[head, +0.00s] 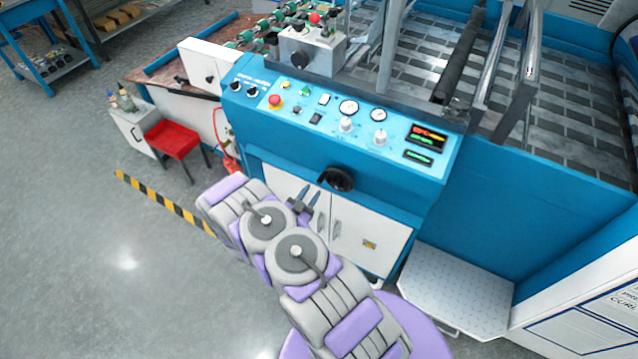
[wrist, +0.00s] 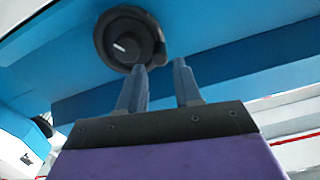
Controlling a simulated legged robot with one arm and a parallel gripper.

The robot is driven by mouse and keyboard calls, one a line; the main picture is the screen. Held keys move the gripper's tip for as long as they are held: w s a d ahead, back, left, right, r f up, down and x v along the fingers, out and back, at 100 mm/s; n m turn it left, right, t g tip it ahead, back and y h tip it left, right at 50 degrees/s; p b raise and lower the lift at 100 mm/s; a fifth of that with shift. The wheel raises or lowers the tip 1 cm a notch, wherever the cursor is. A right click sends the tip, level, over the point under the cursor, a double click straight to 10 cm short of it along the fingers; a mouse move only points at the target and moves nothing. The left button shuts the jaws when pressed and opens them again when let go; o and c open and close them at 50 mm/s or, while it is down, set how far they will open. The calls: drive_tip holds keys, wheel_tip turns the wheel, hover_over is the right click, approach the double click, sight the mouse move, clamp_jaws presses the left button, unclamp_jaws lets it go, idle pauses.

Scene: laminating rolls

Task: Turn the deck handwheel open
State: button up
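The deck handwheel (head: 339,179) is a black round wheel on the blue front face of the machine, above white cabinet doors. It shows in the wrist view as a dark wheel with a hub and a pale mark (wrist: 128,42), at the upper left. My gripper (head: 311,190) is just left of and below the wheel in the head view.
The blue control panel (head: 350,128) with gauges, knobs and a red button sits above the wheel. White cabinet doors (head: 365,232) are below it. A metal step plate (head: 457,290) lies at the right.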

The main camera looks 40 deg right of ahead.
sight(319, 182)
drive_tip(key=shift+b+x, duration=0.75)
drive_tip(key=shift+x, duration=2.4)
clamp_jaws()
